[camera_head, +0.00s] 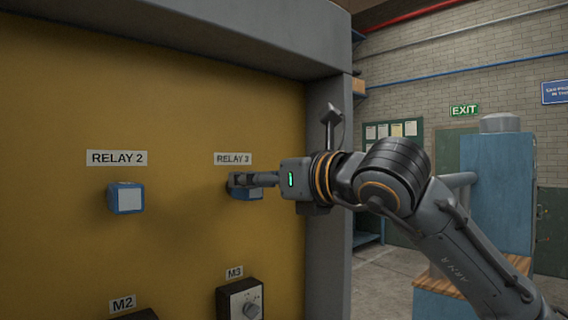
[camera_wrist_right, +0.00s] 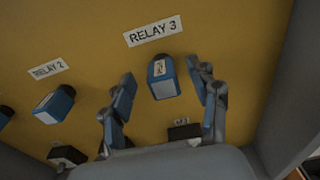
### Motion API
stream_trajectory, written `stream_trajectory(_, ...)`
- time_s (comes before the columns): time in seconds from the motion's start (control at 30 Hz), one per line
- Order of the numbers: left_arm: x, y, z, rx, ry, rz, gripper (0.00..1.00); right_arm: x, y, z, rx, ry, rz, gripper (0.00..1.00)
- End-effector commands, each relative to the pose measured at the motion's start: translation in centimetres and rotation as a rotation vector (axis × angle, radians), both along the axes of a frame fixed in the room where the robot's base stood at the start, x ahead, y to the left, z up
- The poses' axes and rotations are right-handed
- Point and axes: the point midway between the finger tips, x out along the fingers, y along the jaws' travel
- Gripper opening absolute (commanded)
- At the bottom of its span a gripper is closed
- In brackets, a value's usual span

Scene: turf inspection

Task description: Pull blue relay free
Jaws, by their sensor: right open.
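The blue relay under the RELAY 3 label (camera_head: 233,158) is a small block (camera_head: 248,194) on the yellow panel, partly hidden by my right gripper (camera_head: 248,181). In the right wrist view the relay (camera_wrist_right: 164,86) shows a light face with a small marking. My right gripper (camera_wrist_right: 160,71) is open there, with one finger to each side of the relay and visible gaps between. A second blue relay (camera_head: 126,199) with a pale face sits under the RELAY 2 label (camera_head: 117,158); it also shows in the right wrist view (camera_wrist_right: 54,104). My left gripper is not in view.
Below are a dark M3 knob module (camera_head: 241,301) and the M2 label (camera_head: 123,304). The grey cabinet frame (camera_head: 325,200) stands right of the panel. A blue cabinet (camera_head: 497,180) stands behind my right arm. Part of another blue block (camera_wrist_right: 6,117) shows at the wrist view's left edge.

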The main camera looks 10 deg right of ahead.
Motion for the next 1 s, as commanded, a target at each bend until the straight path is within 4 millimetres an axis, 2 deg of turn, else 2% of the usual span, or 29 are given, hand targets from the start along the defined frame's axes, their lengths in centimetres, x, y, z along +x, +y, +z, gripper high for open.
stream_trajectory(0.03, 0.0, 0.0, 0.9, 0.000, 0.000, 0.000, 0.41, 0.8, 0.6, 0.3, 0.000, 0.004, 0.001, 0.60)
stream_trajectory(0.3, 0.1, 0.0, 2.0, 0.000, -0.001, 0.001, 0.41, 3.2, 2.4, -0.1, 0.000, 0.001, 0.001, 0.60)
stream_trajectory(0.67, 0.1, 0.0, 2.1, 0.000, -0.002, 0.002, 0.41, 3.6, 2.6, -0.3, 0.001, 0.001, 0.001, 0.60)
stream_trajectory(0.97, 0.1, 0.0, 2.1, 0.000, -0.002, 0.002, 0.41, 3.6, 2.6, -0.2, 0.001, 0.001, 0.001, 0.01)
stream_trajectory(1.0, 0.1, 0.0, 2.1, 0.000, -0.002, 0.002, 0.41, 3.6, 2.6, -0.2, 0.001, 0.001, 0.001, 0.30)
